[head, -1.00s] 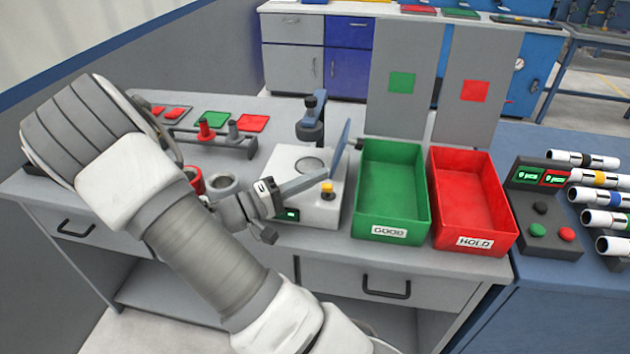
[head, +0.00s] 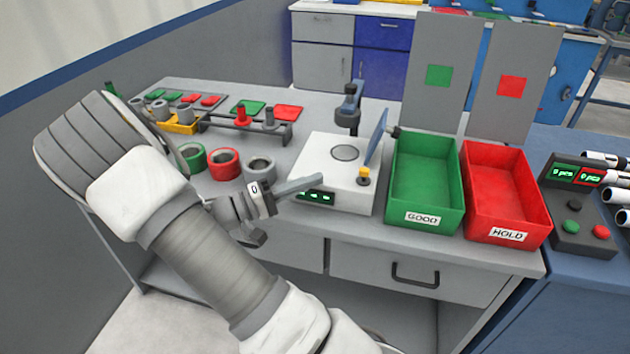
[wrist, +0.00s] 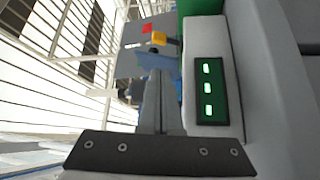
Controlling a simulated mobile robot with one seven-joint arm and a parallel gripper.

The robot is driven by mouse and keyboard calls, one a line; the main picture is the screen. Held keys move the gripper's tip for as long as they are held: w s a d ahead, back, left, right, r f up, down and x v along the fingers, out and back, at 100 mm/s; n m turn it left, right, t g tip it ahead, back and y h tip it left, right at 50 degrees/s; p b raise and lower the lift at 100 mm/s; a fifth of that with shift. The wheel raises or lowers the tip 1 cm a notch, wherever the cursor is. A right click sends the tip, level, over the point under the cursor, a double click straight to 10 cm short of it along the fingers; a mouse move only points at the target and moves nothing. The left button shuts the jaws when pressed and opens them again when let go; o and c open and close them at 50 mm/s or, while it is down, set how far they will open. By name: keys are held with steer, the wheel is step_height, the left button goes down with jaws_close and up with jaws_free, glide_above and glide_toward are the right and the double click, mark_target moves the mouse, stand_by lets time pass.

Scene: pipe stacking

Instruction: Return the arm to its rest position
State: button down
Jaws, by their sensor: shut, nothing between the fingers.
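My gripper (head: 318,184) is in front of the white measuring device (head: 331,165), at its lower left in the head view. Its fingers are together and hold nothing. In the wrist view my gripper (wrist: 158,75) points away with the fingers closed. The device's green display (wrist: 208,90) is close on the right there. My arm reaches across the left front of the bench in the head view and covers part of it.
A green GOOD bin (head: 425,187) and a red HOLD bin (head: 503,197) stand right of the device, both empty. Several rings, including a red one (head: 225,164) and a grey one (head: 261,169), stand left. A control box (head: 577,205) is at right.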

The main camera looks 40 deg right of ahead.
steer(key=shift+a, duration=0.1)
stand_by(0.6)
steer(key=shift+s+g+y, duration=0.25)
steer(key=shift+g+y, duration=0.05)
steer(key=shift+y, duration=0.1)
steer(key=s+a+r+y, duration=0.2)
steer(key=s+a+y, duration=0.3)
steer(key=s+y, duration=0.5)
steer(key=s+a+r+n+t+y, duration=0.4)
steer(key=a+r+t+y, duration=0.4)
steer(key=a+t, duration=0.3)
step_height(320, 180, up, 17)
steer(key=a+p, duration=0.1)
steer(key=p, duration=1.5)
steer(key=shift+g, duration=0.4)
